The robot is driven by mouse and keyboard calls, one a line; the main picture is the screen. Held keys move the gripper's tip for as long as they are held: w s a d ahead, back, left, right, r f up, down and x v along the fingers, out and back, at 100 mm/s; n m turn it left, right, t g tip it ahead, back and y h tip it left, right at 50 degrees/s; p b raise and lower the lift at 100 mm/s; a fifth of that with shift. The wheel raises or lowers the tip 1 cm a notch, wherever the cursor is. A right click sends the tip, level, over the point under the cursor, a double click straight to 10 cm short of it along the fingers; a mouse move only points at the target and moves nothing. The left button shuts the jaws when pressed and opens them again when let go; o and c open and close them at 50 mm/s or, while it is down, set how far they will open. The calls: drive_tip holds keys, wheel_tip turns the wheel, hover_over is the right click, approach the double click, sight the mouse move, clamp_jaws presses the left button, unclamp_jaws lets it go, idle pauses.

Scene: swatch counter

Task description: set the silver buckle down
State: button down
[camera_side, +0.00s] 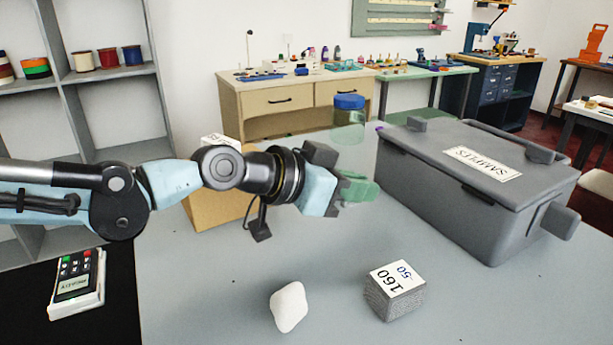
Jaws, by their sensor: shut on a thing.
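My gripper (358,188) is held out above the grey counter (230,290), between the arm's wrist and the big grey case. Green parts show at its tip, beside light blue and grey blocks. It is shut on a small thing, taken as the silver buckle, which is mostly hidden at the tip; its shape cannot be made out. No silver buckle shows on the counter.
The lidded grey case (440,190) stands at right. A blue-lidded jar (348,118) and a tan box (212,208) are behind my gripper. A white lump (289,307) and a labelled grey cube (395,291) lie in front.

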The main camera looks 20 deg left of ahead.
drive_tip(key=shift+f, duration=2.05)
drive_tip(key=shift+f, duration=0.3)
drive_tip(key=shift+f, duration=0.3)
drive_tip(key=c, duration=1.1)
unclamp_jaws()
drive_tip(key=shift+r, duration=0.4)
drive_tip(key=shift+s+a+r, duration=0.15)
drive_tip(key=shift+a+r, duration=0.1)
drive_tip(key=v, duration=1.1)
drive_tip(key=shift+s+a+r, duration=0.1)
drive_tip(key=shift+r, duration=0.1)
